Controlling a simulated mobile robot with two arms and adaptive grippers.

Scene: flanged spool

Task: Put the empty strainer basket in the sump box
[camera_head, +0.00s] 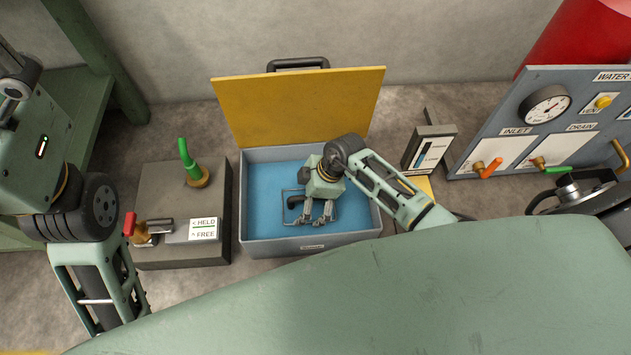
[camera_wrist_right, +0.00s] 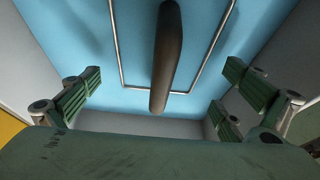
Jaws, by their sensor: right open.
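The sump box (camera_head: 312,243) is a grey box with a blue inside, its yellow lid (camera_head: 300,103) standing open behind it. Inside it shows a thin metal wire rectangle (camera_head: 284,218) with a dark handle (camera_head: 293,202), which I take for the strainer basket; my gripper hides part of it. In the right wrist view the dark handle (camera_wrist_right: 166,60) runs between the fingers, apart from both, above the wire rectangle (camera_wrist_right: 118,55). My right gripper (camera_head: 318,218) is open and empty, pointing down over the box. My left gripper is out of view.
A grey block (camera_head: 180,255) with a red-tipped lever, green handle and HELD/FREE label stands left of the box. Right are a small gauge post (camera_head: 428,148) and a valve panel (camera_head: 560,110) with a dial. The wall is close behind the lid.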

